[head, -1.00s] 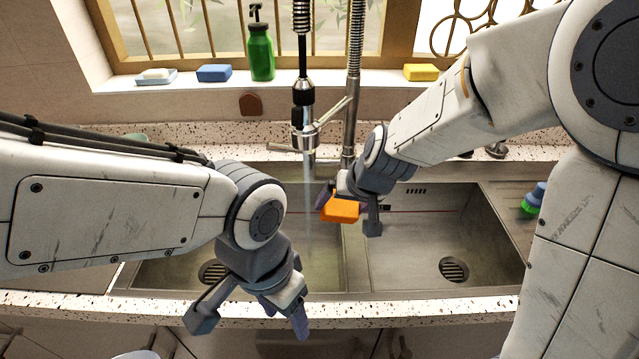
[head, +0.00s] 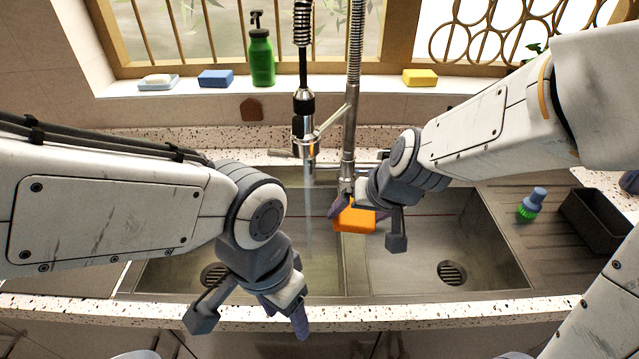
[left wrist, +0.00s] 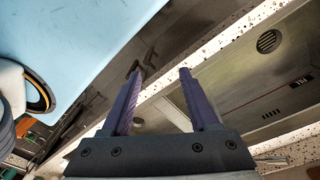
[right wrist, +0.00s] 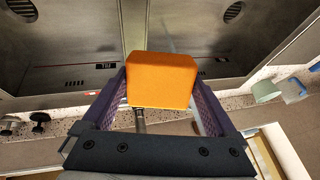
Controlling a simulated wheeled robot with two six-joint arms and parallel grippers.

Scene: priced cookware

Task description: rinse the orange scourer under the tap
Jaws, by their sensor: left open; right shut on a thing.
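The orange scourer (head: 355,219) is held by my right gripper (head: 362,212) over the divider between the two sink basins. In the right wrist view the scourer (right wrist: 160,80) sits between both fingers of the shut gripper. The tap (head: 305,135) stands behind the sink, and a thin stream of water (head: 309,215) falls into the left basin. The scourer is to the right of the stream, apart from it. My left gripper (head: 285,318) is open and empty in front of the sink's front edge; its two fingers show apart in the left wrist view (left wrist: 160,95).
A green bottle (head: 262,58), a blue sponge (head: 215,78), a soap dish (head: 158,83) and a yellow sponge (head: 420,77) stand on the sill. A brush (head: 532,204) and a dark bin (head: 598,222) are right of the sink. The right basin (head: 425,250) is empty.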

